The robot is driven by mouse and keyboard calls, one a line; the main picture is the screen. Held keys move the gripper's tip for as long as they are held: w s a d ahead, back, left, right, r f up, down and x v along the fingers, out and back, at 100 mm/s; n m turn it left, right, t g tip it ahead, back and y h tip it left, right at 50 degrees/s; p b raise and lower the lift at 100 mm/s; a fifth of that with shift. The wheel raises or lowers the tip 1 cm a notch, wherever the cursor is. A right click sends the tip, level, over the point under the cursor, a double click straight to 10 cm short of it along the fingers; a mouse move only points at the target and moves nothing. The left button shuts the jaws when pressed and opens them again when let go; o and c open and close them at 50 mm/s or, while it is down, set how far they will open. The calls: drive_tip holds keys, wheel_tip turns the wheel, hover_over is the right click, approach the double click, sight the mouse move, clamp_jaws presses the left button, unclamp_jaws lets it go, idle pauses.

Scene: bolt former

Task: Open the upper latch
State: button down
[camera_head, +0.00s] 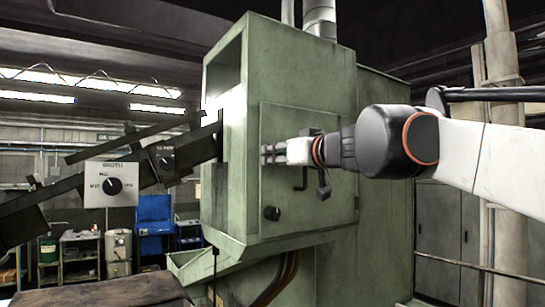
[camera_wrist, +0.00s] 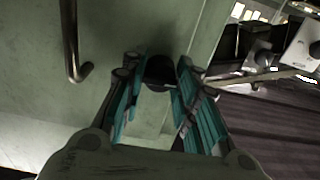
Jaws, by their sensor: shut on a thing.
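The green machine cabinet has a door (camera_head: 285,120) on its front that looks closed. The upper latch (camera_wrist: 160,68) is a dark round knob in the wrist view, between my fingertips. It is hidden behind my fingers in the head view. My gripper (camera_head: 268,154) reaches in from the right to the door's left side, and in the wrist view its teal-padded fingers (camera_wrist: 158,78) are closed around the latch. The lower latch (camera_head: 271,213), a black knob, sits below on the same door edge. The bent door handle (camera_wrist: 72,45) is beside my gripper, and it also shows in the head view (camera_head: 303,180).
A sloped dark conveyor (camera_head: 100,195) with grey switch boxes (camera_head: 110,185) stands left of the cabinet. A green chute (camera_head: 195,265) juts out below the door. Pipes and cables (camera_head: 278,280) run under it. A blue workbench (camera_head: 154,215) is far behind.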

drive_tip(key=m+p, duration=0.1)
drive_tip(key=m, duration=1)
drive_tip(key=shift+p, duration=0.4)
drive_tip(key=c, duration=1)
unclamp_jaws()
drive_tip(key=shift+c, duration=0.2)
drive_tip(key=shift+s+d, duration=0.1)
drive_tip(key=v, duration=0.7)
drive_tip(key=shift+s+d, duration=0.25)
drive_tip(key=shift+s, duration=0.1)
drive_tip(key=shift+w, duration=0.15)
